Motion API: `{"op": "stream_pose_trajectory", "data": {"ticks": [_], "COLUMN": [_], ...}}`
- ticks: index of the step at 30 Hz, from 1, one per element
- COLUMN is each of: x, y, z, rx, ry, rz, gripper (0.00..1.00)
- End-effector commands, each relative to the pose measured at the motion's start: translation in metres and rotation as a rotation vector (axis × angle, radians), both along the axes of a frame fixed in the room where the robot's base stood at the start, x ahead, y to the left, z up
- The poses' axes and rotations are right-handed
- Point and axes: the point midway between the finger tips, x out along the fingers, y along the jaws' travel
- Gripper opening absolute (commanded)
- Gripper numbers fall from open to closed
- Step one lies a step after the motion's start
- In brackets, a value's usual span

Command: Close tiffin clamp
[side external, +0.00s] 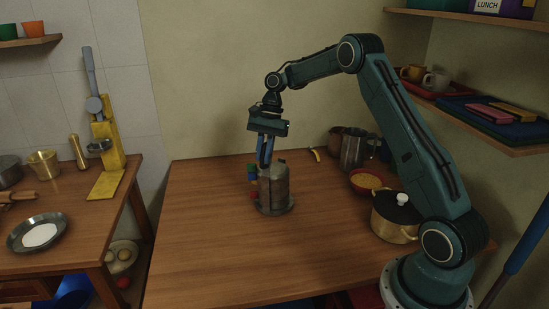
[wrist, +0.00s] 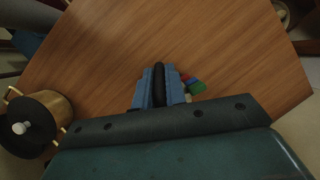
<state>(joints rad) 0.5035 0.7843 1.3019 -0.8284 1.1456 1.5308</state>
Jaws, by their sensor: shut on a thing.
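The tiffin (side external: 278,188), a dull grey metal cylinder on a wider round base, stands upright on the wooden table. My gripper (side external: 265,160) points down at its upper left side with blue fingers. In the wrist view my gripper (wrist: 160,80) is shut on a dark, narrow piece (wrist: 159,88), which looks like the tiffin clamp. The tiffin body is mostly hidden there by my gripper. Whether the clamp is latched cannot be told.
Blue, green and red pieces (side external: 252,173) sit close to the tiffin's left side. A lidded brass pot (side external: 396,216), a red bowl (side external: 366,180) and a metal jug (side external: 353,149) stand to the right. The table's left and front (side external: 205,240) are clear.

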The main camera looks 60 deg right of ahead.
Motion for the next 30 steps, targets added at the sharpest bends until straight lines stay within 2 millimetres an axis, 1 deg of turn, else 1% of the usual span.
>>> {"op": "stream_pose_trajectory", "data": {"ticks": [16,17,19,20,30], "x": [0.0011,0.0010,0.0009,0.0008,0.0004], "y": [-0.0001,0.0000,-0.0001,-0.0002,-0.0006], "z": [-0.0001,0.0000,-0.0001,-0.0001,0.0001], "rx": [0.014,0.014,0.014,0.014,0.011], "ry": [-0.002,-0.002,-0.002,-0.001,0.000], "rz": [0.002,0.002,0.002,0.001,0.000], "gripper": [0.00,0.17,0.30,0.34,0.34]}}
